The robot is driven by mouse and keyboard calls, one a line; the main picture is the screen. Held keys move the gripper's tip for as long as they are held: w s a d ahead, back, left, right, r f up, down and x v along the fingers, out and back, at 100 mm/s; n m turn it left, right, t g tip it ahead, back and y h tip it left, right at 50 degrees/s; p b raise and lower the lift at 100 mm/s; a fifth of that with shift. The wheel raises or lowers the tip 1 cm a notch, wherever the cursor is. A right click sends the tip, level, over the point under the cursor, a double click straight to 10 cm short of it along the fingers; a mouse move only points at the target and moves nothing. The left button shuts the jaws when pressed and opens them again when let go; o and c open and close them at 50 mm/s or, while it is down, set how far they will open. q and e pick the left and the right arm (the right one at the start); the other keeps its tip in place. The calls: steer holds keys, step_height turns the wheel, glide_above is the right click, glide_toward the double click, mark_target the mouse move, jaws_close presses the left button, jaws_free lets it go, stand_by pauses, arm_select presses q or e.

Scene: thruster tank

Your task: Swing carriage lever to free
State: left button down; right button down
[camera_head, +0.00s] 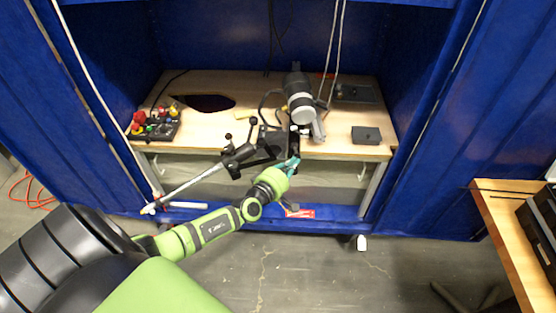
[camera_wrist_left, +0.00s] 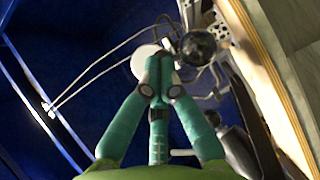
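The carriage (camera_head: 268,146) is a dark metal assembly at the bench's front edge, with a long silvery rod reaching down-left. Small black ball-ended levers (camera_head: 252,121) stand up from it. I cannot tell which is the carriage lever. My left gripper (camera_head: 293,164), with teal fingers, is at the bench's front edge, just right of the carriage and below a dark post. In the left wrist view the fingertips (camera_wrist_left: 160,66) are together, with nothing visible between them. A shiny black ball knob (camera_wrist_left: 198,47) is just right of the tips; contact is unclear. My right gripper is out of view.
The wooden bench (camera_head: 215,85) sits in a blue-walled enclosure. A grey-black camera-like device (camera_head: 298,97) stands behind my gripper, with cords hanging nearby. A control box with coloured buttons (camera_head: 153,125) is at left, a dark box (camera_head: 366,135) at right. Open floor lies in front.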

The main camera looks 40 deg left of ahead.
arm_select(q)
steer(key=shift+w+d, duration=0.3)
steer(key=shift+d, duration=0.15)
stand_by(1.2)
stand_by(0.4)
